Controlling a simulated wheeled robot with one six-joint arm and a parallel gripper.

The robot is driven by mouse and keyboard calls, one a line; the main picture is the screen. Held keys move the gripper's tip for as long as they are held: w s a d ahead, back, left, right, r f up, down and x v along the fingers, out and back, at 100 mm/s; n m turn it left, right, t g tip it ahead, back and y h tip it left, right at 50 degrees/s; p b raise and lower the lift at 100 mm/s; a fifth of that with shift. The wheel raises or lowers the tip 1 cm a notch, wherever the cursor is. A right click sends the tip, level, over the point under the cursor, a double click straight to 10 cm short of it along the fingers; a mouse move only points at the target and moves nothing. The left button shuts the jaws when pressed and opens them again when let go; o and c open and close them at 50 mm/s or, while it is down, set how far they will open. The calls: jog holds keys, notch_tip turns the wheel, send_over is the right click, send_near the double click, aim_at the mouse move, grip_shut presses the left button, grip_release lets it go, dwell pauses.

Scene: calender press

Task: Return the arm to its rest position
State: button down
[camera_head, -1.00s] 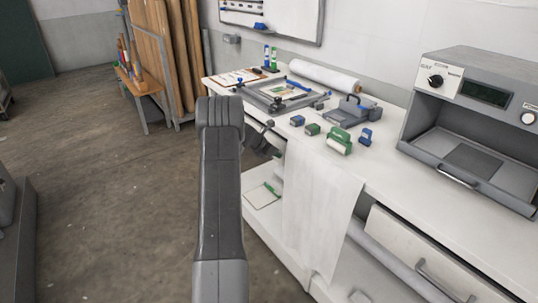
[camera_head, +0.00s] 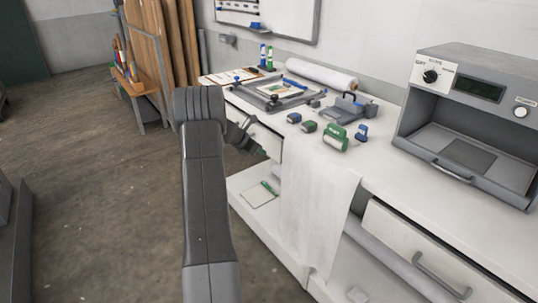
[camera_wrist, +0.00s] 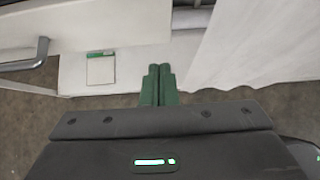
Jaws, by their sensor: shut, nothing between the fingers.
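My gripper shows in the wrist view (camera_wrist: 158,84), its two green fingers side by side, shut with nothing between them. It points toward the bench's lower shelf, where a white pad with a green strip (camera_wrist: 101,70) lies beyond the fingertips. In the head view my arm stands up at the centre left, bent over at the top toward the bench. A dark part of the wrist shows beside the bench front. The fingers themselves are hard to make out there.
The white bench (camera_head: 395,200) carries a grey oven-like machine (camera_head: 470,125), a press frame (camera_head: 278,92), a paper roll (camera_head: 315,75) and small green and blue items. A white sheet (camera_head: 315,205) hangs over its front. A drawer handle (camera_wrist: 28,58) is close at left. Floor (camera_head: 95,190) at left is clear.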

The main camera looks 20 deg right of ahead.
jog(key=v, duration=0.6)
jog(key=shift+a, duration=0.3)
send_near(278, 155)
notch_tip(278, 155, down, 3)
jog(key=d, duration=0.1)
jog(key=w+d+p, duration=0.1)
jog(key=shift+d+f, duration=0.35)
jog(key=shift+w+d, duration=0.2)
jog(key=shift+d, duration=0.15)
